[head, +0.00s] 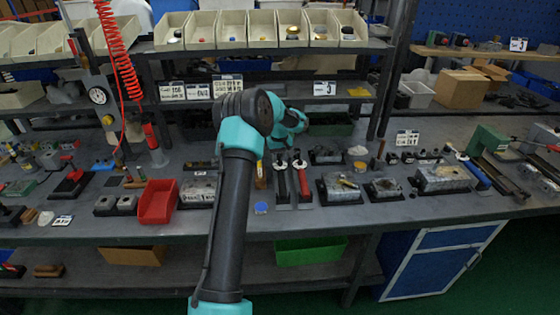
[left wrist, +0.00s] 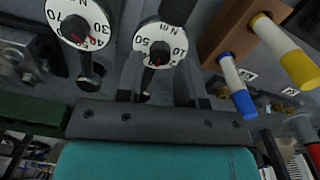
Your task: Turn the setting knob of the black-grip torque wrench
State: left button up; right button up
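Two torque wrenches stand side by side on the bench in the head view, the black-grip wrench (head: 281,184) on the left and the red-grip wrench (head: 303,184) on the right. My left gripper (head: 285,152) is over their upper ends, mostly hidden behind my own arm. In the left wrist view, two white numbered dials with red pointers show. The nearer dial (left wrist: 160,44), on the side of the wooden block, lies ahead of my left gripper (left wrist: 160,75). Its fingers are apart, either side of the dial's dark stem; contact cannot be told. My right gripper is out of view.
A wooden block (left wrist: 222,30) with blue and yellow handles is close on the right in the wrist view. A red bin (head: 157,202) stands left of my arm. Metal valve blocks (head: 341,188) stand right of the wrenches. A shelf with cream bins (head: 263,29) is above.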

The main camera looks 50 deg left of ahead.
aim_at(279, 162)
pick_arm(q)
notch_tip(279, 162, up, 16)
jog(key=shift+s+f, duration=0.15)
jog(key=shift+f, duration=0.1)
dwell(0.5)
